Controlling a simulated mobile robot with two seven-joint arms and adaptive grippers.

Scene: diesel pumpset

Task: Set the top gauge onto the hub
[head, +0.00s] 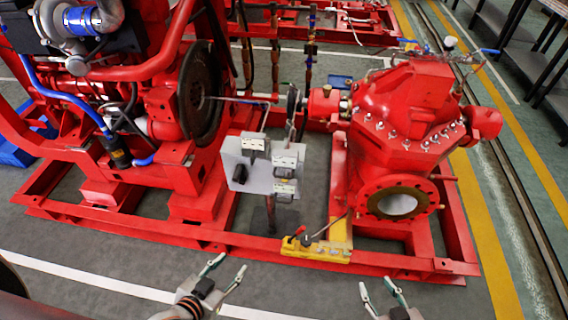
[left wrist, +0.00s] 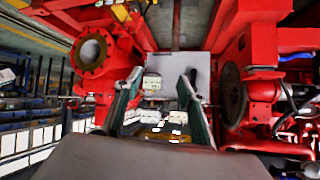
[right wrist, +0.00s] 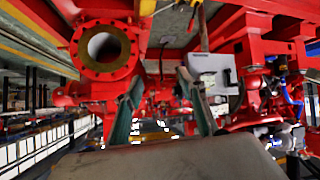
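A dark round hub (head: 293,101) sits on the pump's shaft, facing the engine's large flywheel disc (head: 203,97). My left gripper (head: 226,271) is open and empty, low in front of the frame. My right gripper (head: 378,287) is open and empty, further right. Both show open in the left wrist view (left wrist: 158,92) and the right wrist view (right wrist: 158,92).
A red pump (head: 405,112) with a flanged opening stands at right. A yellow tray (head: 330,256) with a tool lies on the frame's front rail (head: 200,236). A thin rod (head: 240,99) reaches from the flywheel towards the hub. Floor before the rail is clear.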

